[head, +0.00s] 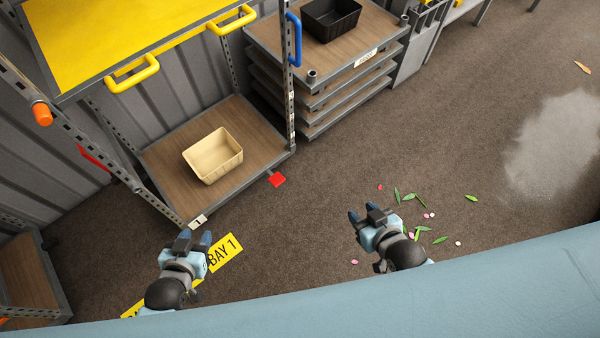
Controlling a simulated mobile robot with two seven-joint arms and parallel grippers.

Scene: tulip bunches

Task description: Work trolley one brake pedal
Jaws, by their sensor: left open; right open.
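A trolley with a yellow top shelf (110,35) and a wooden lower deck (165,165) stands at the upper left. A small tag (198,221) that seems to read 1 is on its near corner. My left gripper (195,240) is open and empty, below and left of the pedal in the head view. My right gripper (368,215) is open and empty, to the pedal's lower right. Neither touches the pedal.
A beige crate (230,165) sits on the lower deck. Yellow handles (133,75) and a blue handle (295,40) stick out from the trolley. A rack with a black crate (330,18) stands behind. Leaves and petals (420,200) litter the otherwise open floor.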

